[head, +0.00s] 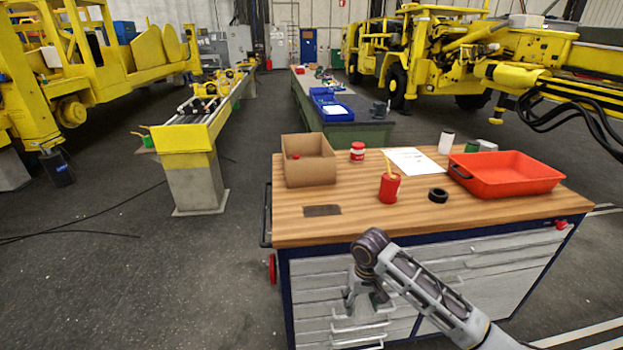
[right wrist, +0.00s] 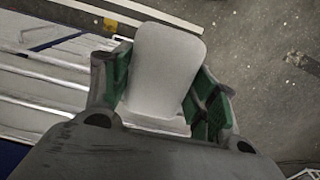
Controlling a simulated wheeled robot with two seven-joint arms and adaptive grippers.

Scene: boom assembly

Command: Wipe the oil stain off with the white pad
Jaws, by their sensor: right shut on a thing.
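The oil stain is a dark rectangular patch (head: 322,211) on the wooden top of the workbench (head: 350,222), near its front left. My right gripper (head: 368,298) hangs in front of the bench's drawers, below the level of the top and apart from the stain. In the right wrist view, its green-lined fingers are shut on the white pad (right wrist: 165,68), a pale block with rounded corners. The pad cannot be made out clearly in the head view. My left gripper is not in view.
On the bench are a cardboard box (head: 309,163), a red-and-white jar (head: 357,152), a red can (head: 389,188), a black ring (head: 438,195), a paper sheet (head: 413,161), a white cylinder (head: 446,142) and a red tray (head: 505,176). The top around the stain is clear.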

